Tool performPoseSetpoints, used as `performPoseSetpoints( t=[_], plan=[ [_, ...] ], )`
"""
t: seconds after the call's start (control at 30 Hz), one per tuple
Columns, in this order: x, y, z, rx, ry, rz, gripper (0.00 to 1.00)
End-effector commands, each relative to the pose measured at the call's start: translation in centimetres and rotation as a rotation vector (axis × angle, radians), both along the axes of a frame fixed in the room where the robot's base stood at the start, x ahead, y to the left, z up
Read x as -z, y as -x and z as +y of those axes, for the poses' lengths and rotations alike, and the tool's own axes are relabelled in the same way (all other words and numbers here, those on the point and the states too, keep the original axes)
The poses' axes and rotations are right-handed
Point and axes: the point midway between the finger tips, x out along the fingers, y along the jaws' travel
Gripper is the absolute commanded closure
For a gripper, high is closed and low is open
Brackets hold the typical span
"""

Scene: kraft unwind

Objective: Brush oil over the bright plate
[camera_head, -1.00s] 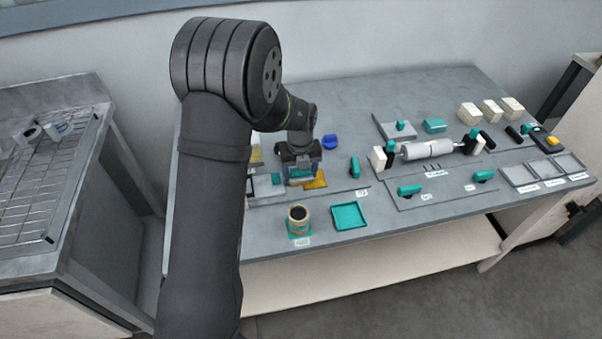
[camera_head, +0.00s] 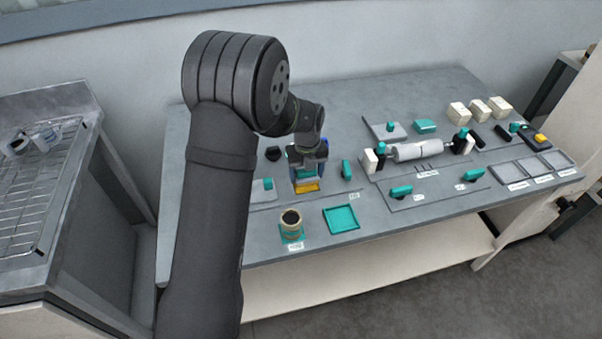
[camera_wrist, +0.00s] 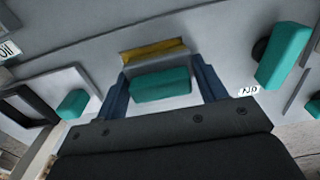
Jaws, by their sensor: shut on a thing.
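My gripper (camera_head: 307,178) is shut on a teal block (camera_wrist: 160,85), which sits between its blue fingers in the wrist view. A yellow-amber piece (camera_head: 307,187) shows directly below the fingers; in the wrist view it is a strip (camera_wrist: 155,51) just beyond the block. I cannot tell whether it is the bright plate or part of the held tool, or whether they touch. A tan pot with a dark opening (camera_head: 291,219) stands on a teal base near the table's front edge. A label reading like "Oil" (camera_wrist: 6,49) is at the wrist view's left edge.
A teal tray (camera_head: 341,219) lies right of the pot. An upright teal handle (camera_head: 346,169) stands close to the gripper's right. A grey roller (camera_head: 420,151) on supports is further right, with several cream blocks (camera_head: 478,108) behind.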

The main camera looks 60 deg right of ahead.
Motion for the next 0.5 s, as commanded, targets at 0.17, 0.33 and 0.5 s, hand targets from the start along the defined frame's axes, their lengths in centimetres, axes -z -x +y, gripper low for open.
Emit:
performPoseSetpoints(
  t=[0.17,0.33,0.5],
  plan=[
    [0.1,0.6,-0.5,0.001,0.0,0.0,0.53],
    [0.1,1.0,-0.8,0.001,-0.001,0.0,0.53],
    [0.0,1.8,-1.6,0.001,0.0,0.0,0.53]
  ],
)
